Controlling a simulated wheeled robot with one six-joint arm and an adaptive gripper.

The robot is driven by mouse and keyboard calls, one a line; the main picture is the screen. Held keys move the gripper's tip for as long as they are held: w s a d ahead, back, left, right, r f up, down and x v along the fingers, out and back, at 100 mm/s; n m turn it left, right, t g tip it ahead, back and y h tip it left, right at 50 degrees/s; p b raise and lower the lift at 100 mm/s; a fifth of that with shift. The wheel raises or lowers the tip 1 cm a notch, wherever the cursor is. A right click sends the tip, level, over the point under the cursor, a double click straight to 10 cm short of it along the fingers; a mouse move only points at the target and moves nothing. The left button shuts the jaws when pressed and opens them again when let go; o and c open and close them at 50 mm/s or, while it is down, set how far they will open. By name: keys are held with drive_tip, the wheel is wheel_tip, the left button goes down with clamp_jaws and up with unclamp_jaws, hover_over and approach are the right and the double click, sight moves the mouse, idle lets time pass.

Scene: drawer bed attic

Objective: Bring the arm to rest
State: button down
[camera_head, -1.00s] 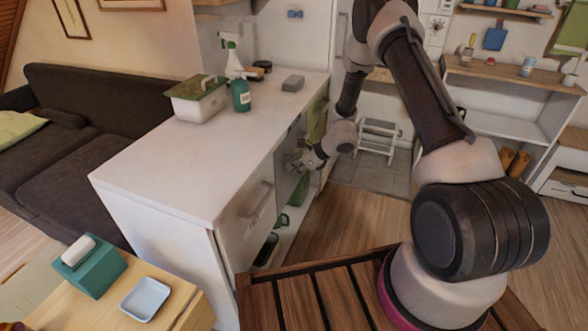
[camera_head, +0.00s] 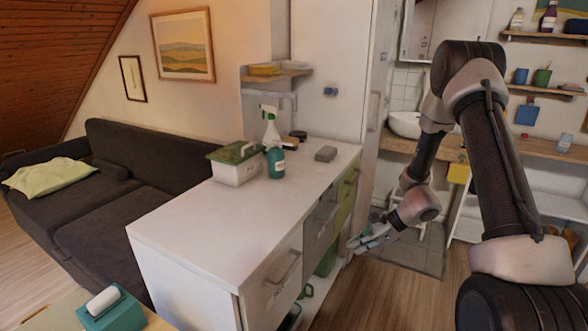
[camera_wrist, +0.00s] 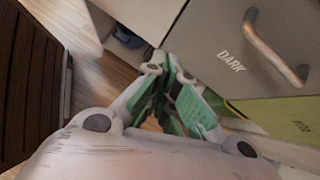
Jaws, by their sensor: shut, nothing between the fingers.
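My gripper (camera_head: 366,241) is shut and empty in the head view. It hangs in front of the drawer side of the white cabinet (camera_head: 190,219), to the right of its handles. In the wrist view my gripper (camera_wrist: 166,72) has its green-padded fingers meeting at the tips. A grey drawer front marked "DARK" (camera_wrist: 215,45) with a metal handle is close beyond the fingers, and a green front (camera_wrist: 290,115) is beside it. I cannot tell whether the fingers touch the cabinet.
On the cabinet top stand a white box with a green lid (camera_head: 236,165), a spray bottle (camera_head: 270,128), a teal bottle (camera_head: 276,162) and a grey block (camera_head: 326,153). A dark sofa (camera_head: 110,205) is at the left. Floor (camera_head: 385,290) is clear right of the cabinet.

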drive_tip(key=s+d+r+n+h, duration=0.2)
drive_tip(key=s+d+r+n, duration=0.1)
drive_tip(key=s+r+n, duration=0.4)
drive_tip(key=s+d+r+n+t+h, duration=0.1)
drive_tip(key=s+d+r+n+h, duration=0.2)
drive_tip(key=s+r+n, duration=0.3)
drive_tip(key=s+d+r+n+h, duration=0.3)
drive_tip(key=s+r+n, duration=0.4)
drive_tip(key=s+r, duration=0.8)
wheel_tip(320, 180, up, 7)
drive_tip(key=shift+d+r+n+t, duration=0.2)
drive_tip(key=shift+d+n+t, duration=0.1)
drive_tip(key=shift+d, duration=0.2)
drive_tip(key=shift+s, duration=0.1)
